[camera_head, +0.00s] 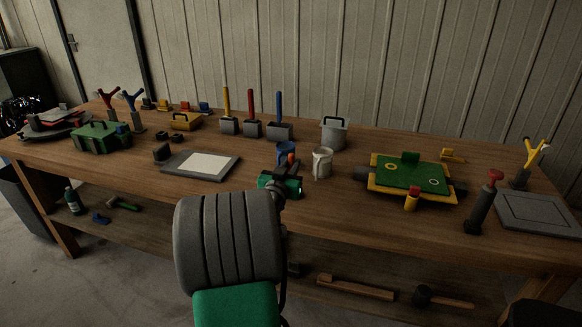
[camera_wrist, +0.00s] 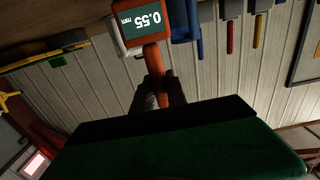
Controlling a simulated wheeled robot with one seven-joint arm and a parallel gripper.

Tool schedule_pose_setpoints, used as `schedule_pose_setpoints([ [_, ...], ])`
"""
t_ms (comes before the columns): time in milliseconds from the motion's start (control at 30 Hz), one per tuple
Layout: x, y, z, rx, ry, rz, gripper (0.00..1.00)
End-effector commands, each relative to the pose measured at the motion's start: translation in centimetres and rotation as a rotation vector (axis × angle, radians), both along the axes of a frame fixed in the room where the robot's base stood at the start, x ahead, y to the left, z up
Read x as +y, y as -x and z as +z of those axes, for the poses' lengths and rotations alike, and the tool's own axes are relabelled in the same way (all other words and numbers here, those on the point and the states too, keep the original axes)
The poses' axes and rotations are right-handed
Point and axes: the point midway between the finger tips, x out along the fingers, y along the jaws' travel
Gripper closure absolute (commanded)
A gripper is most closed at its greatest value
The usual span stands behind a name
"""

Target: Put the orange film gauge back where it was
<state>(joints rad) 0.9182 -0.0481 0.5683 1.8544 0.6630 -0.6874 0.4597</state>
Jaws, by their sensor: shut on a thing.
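The orange film gauge (camera_wrist: 153,60) is in the jaws of my gripper (camera_wrist: 160,92) in the wrist view. The jaws are shut on its orange handle. Its head carries a dark display reading "0.55 mm", upside down in this view. In the head view my gripper (camera_head: 287,172) is over the middle of the wooden table, and a small orange part of the gauge (camera_head: 291,160) shows at its tip. The rest of the gauge is hidden there by my gripper and arm. Its original place cannot be told from these frames.
A grey plate with a white sheet (camera_head: 175,168) lies left of my gripper. A blue cup (camera_head: 285,150) and a pale mug (camera_head: 322,164) stand close by. Behind are blocks with upright handles (camera_head: 253,128). A green panel in a yellow frame (camera_head: 430,174) is right.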

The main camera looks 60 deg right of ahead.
Motion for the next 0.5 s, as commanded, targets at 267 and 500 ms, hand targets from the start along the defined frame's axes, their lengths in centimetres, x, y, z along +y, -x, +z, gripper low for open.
schedule_pose_setpoints([
  [267, 0.03, 0.0, -0.27, 0.0, -0.001, 0.0, 0.79],
  [500, 0.03, -0.01, -0.25, 0.0, -0.001, 0.0, 0.6],
])
